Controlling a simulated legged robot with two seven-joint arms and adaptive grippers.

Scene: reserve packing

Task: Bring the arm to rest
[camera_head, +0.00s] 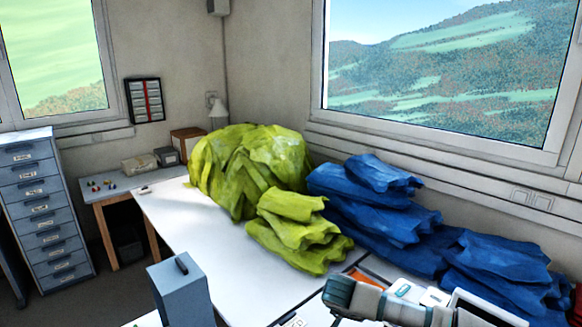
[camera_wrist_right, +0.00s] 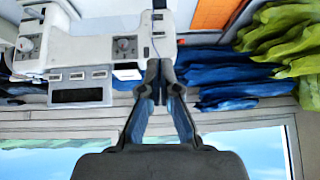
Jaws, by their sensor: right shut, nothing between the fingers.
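My right gripper (camera_wrist_right: 158,78) shows in the right wrist view with its two dark fingers together at the tips and nothing between them. It points toward a white device (camera_wrist_right: 90,45) with dials and a dark display; whether it touches the device I cannot tell. In the head view my right arm (camera_head: 400,305) lies low at the bottom right, over the near edge of the work surface; its fingers cannot be made out there. My left arm and gripper are in neither view.
Green fabric (camera_head: 250,165) and blue fabric (camera_head: 390,215) lie heaped along the table (camera_head: 185,225). A grey-blue box (camera_head: 180,292) with a black handle stands at the front. A drawer cabinet (camera_head: 42,215) stands left. The table's left part is clear.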

